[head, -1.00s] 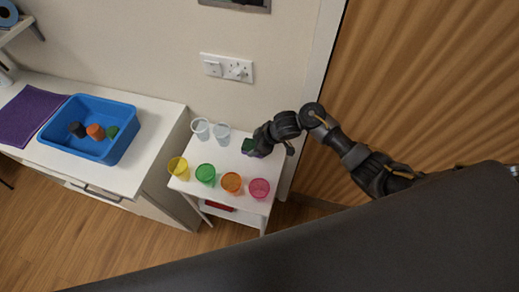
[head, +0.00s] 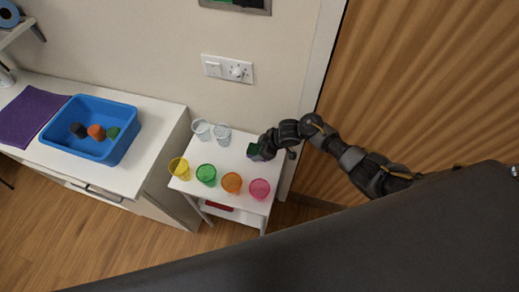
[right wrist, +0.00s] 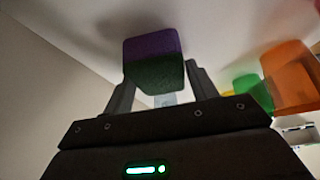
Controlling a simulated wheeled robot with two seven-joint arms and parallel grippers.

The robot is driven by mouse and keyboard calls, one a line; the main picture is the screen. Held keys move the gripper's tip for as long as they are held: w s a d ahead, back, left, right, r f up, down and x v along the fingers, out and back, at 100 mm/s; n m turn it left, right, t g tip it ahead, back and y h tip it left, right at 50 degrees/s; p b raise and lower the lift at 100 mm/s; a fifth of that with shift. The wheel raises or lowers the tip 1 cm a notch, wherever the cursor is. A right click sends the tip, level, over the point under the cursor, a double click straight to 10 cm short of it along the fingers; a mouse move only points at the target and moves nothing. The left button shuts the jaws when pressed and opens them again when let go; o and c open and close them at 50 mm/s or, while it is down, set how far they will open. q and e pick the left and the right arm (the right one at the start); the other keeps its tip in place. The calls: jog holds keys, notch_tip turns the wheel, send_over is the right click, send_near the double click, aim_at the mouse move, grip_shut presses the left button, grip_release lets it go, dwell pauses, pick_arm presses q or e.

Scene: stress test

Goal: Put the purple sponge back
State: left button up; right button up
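The purple sponge (head: 253,151) is a small block with a dark green layer, at the right back of the small white table (head: 225,152). It shows large in the right wrist view (right wrist: 153,58), purple on one half and green on the other. My right gripper (head: 258,149) has its fingers on both sides of the sponge and appears shut on it. I cannot tell whether the sponge touches the table top. My left gripper is not in view.
Yellow (head: 179,168), green (head: 206,174), orange (head: 232,183) and pink (head: 260,189) cups line the table's front. Two clear cups (head: 201,129) stand behind. On the left counter (head: 158,118), a blue tray (head: 122,147) holds several small blocks beside a purple mat (head: 30,115).

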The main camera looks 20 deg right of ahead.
jog(key=shift+o, duration=1.1)
jog(key=v, duration=1.2)
jog(key=shift+p, duration=0.45)
jog(key=shift+w, duration=0.1)
